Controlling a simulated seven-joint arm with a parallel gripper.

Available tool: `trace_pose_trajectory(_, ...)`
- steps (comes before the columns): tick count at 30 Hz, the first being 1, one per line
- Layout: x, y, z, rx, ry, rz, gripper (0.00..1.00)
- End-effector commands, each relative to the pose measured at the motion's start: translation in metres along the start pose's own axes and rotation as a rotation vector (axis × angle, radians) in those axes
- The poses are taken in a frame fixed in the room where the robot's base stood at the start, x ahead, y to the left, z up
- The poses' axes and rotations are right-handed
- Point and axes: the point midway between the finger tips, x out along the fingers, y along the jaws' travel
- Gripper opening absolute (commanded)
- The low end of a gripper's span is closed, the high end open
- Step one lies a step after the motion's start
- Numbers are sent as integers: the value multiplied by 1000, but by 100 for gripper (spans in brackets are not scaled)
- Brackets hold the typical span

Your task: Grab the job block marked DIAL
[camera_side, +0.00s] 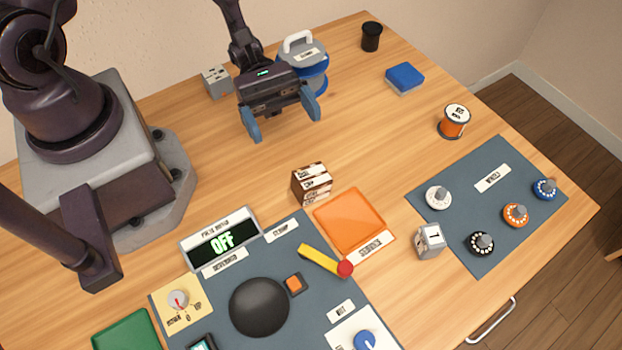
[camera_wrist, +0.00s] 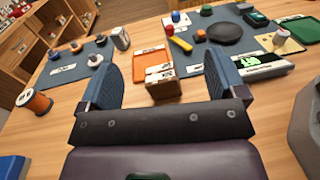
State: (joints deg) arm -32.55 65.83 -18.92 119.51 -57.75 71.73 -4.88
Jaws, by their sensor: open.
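My gripper (camera_side: 283,122) is open and empty, held above the table behind the blocks. Its two blue fingers also show in the wrist view (camera_wrist: 162,72), spread wide. A brown-and-white block (camera_side: 312,184) with printed labels stands on the wood beside the orange tray. In the wrist view this block (camera_wrist: 161,82) lies between the fingers in the picture, but the side view shows it apart from them. Its lettering is too small to read for sure, so I cannot tell whether it says DIAL. A grey-white block (camera_side: 430,240) with a dark mark stands at the right mat's left edge.
A yellow stick with a red end (camera_side: 325,261) and a dark dome (camera_side: 259,306) are on the front mat. An orange spool (camera_side: 454,121) and several knobs stand right. Wood around the block's back side is clear.

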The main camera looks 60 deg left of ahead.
Motion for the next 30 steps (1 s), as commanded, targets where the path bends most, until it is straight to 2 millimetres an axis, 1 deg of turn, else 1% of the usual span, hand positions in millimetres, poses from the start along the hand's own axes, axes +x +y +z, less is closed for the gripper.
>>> trace_pose_trajectory(1,-2,8,3,-1,-10,27,90)
trace_pose_trajectory(3,-2,11,2,-13,-24,46,90)
trace_pose_trajectory(5,-2,11,-3,-19,-31,46,90)
trace_pose_trajectory(16,1,8,-76,-18,-28,42,90)
trace_pose_trajectory(19,16,9,-73,-16,-28,39,90)
trace_pose_trajectory(26,32,10,-72,-15,-28,39,90)
trace_pose_trajectory(30,54,10,-72,-17,-28,38,90)
